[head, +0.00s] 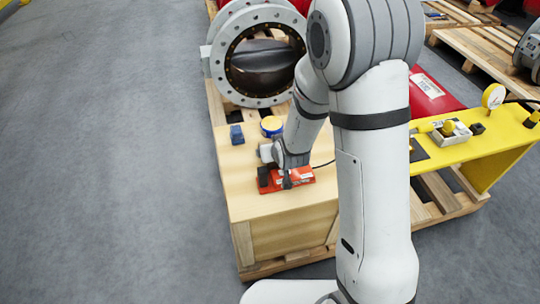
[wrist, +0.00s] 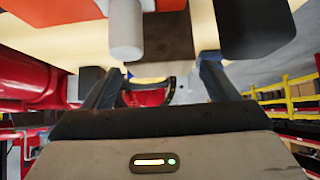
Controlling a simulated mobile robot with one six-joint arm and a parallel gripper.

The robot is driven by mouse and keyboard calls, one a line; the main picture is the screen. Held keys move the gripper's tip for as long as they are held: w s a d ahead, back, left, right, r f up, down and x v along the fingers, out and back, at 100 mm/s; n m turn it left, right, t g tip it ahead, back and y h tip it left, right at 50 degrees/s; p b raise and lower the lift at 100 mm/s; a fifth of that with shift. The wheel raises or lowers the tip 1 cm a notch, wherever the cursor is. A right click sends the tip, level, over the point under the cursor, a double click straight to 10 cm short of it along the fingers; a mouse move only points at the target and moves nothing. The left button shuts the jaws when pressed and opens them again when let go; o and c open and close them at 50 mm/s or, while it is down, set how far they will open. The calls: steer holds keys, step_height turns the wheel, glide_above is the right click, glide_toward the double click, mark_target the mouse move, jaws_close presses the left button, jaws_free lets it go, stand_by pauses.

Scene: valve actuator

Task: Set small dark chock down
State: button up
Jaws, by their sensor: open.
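A small dark block (head: 263,177), which looks like the chock, stands at the left end of a red object (head: 298,175) on the light wooden crate top (head: 285,208). In the wrist view a dark block (wrist: 252,25) shows at the upper right, beyond the fingers, and an orange-red body (wrist: 65,14) at the upper left. My gripper (head: 287,182) is low over the red object, just right of the dark block. In the wrist view my gripper (wrist: 158,78) has its fingers apart, with nothing visibly clamped between them. I cannot tell whether a finger touches the block.
A blue block (head: 237,134) and a blue-and-yellow roll (head: 271,126) sit farther back on the crate. A large flanged valve (head: 257,55) stands behind. A yellow bench (head: 483,145) with a gauge is at right. Bare crate top lies in front; grey floor is clear at left.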

steer(key=x, duration=0.4)
steer(key=shift+s+f+b, duration=0.1)
steer(key=shift+s+b, duration=0.05)
steer(key=shift+b, duration=0.15)
steer(key=shift+c, duration=0.6)
steer(key=c, duration=1.2)
